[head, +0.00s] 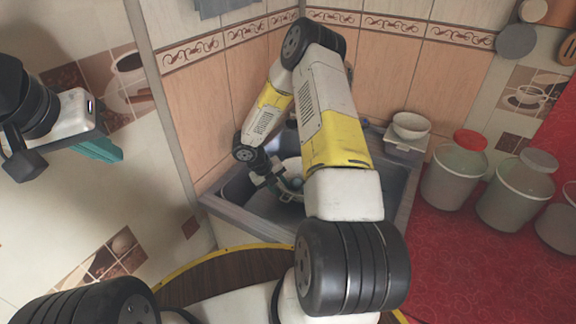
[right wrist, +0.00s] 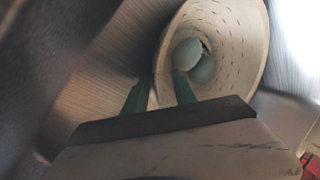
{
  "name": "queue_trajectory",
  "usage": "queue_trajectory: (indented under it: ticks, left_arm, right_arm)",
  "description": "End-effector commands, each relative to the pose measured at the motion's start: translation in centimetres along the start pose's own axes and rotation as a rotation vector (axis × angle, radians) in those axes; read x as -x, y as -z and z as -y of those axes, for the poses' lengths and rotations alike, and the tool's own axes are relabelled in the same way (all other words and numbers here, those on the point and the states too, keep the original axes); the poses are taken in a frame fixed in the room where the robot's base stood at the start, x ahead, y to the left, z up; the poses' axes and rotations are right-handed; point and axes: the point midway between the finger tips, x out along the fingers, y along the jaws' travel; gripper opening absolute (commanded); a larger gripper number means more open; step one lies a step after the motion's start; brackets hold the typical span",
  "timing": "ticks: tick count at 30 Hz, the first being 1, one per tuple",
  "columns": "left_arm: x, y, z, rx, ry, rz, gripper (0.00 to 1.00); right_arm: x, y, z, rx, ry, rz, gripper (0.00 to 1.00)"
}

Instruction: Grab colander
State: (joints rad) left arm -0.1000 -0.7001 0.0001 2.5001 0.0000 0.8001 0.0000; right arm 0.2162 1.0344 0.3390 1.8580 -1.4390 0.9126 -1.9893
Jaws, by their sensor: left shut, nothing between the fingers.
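The colander is a pale, slotted bowl; it fills the upper middle of the right wrist view (right wrist: 237,58). Two pale rounded objects (right wrist: 194,60) lie inside it. My right gripper (right wrist: 160,92) has its green fingers apart, one outside the colander's wall and one inside, with the rim between them. I cannot make out firm contact. In the head view, my right arm reaches down into the sink (head: 232,208), its gripper (head: 280,186) small and partly hidden, and the arm covers much of the colander. My left gripper (head: 98,149) is shut and empty, raised at the left.
White bowls (head: 411,125) stand at the sink's back right corner. Several lidded canisters (head: 452,178) stand on the red oilcloth counter (head: 455,255) to the right. Tiled walls close off the sink's left and back.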

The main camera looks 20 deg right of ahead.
Motion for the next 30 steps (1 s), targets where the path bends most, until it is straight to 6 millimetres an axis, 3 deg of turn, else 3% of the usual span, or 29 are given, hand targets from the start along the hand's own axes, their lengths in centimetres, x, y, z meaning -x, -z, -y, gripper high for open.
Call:
queue_trajectory:
  ticks: [10, 15, 30]
  left_arm:
    - [0.0, 0.0, 0.0, 0.0, 0.0, 0.0, 0.0]
    - [0.0, 0.0, 0.0, 0.0, 0.0, 0.0, 0.0]
    - [0.0, 0.0, 0.0, 0.0, 0.0, 0.0, 0.0]
  right_arm:
    - [-0.91, -0.01, 0.02, -0.002, 0.0, 0.001, 0.3]
    - [-0.9, 0.0, 0.02, -0.001, 0.0, 0.001, 0.0]
    - [-0.87, -0.01, 0.04, -0.002, 0.001, 0.001, 0.0]
